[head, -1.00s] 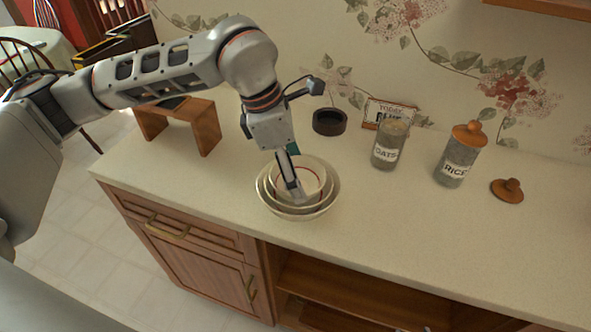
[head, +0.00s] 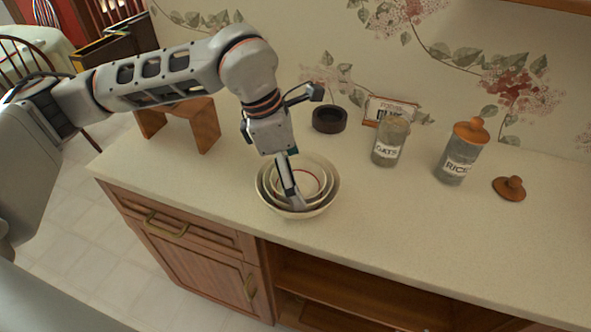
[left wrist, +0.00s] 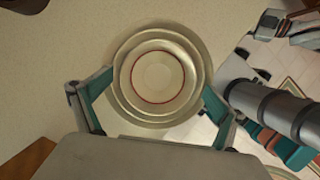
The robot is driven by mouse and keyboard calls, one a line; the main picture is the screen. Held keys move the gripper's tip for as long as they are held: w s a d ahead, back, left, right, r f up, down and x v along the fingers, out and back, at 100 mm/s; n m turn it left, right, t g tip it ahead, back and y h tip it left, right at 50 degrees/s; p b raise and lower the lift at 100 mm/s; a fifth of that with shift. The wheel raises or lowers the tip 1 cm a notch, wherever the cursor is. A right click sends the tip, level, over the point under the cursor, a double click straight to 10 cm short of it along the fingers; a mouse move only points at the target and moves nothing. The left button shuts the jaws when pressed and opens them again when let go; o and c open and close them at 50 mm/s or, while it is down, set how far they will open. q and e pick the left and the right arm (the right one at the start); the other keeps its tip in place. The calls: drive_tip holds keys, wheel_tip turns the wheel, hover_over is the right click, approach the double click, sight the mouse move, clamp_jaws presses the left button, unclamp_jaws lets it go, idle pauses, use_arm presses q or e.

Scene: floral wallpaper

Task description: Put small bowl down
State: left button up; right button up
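The small bowl (head: 309,180), pale with a red ring inside, sits nested in a larger bowl (head: 328,203) on the counter. In the left wrist view the small bowl (left wrist: 158,77) is the innermost of the nested bowls. My left gripper (head: 292,200) points down into the stack, with one finger showing inside the bowls in the head view. In the left wrist view its fingers (left wrist: 158,85) are spread apart on either side of the small bowl. Part of what looks like my right gripper shows at the upper right there, its opening unclear.
A dark round container (head: 329,120), an oats jar (head: 389,142), a rice jar (head: 461,152) and a wooden lid (head: 510,188) stand behind and to the right. A wooden stand (head: 185,118) is at the left. The counter right of the bowls is clear.

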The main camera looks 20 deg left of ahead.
use_arm(q)
drive_tip(key=shift+r, duration=0.2)
drive_tip(key=shift+r, duration=0.15)
drive_tip(key=v, duration=1.3)
drive_tip(key=shift+p, duration=0.4)
drive_tip(key=shift+d, duration=0.15)
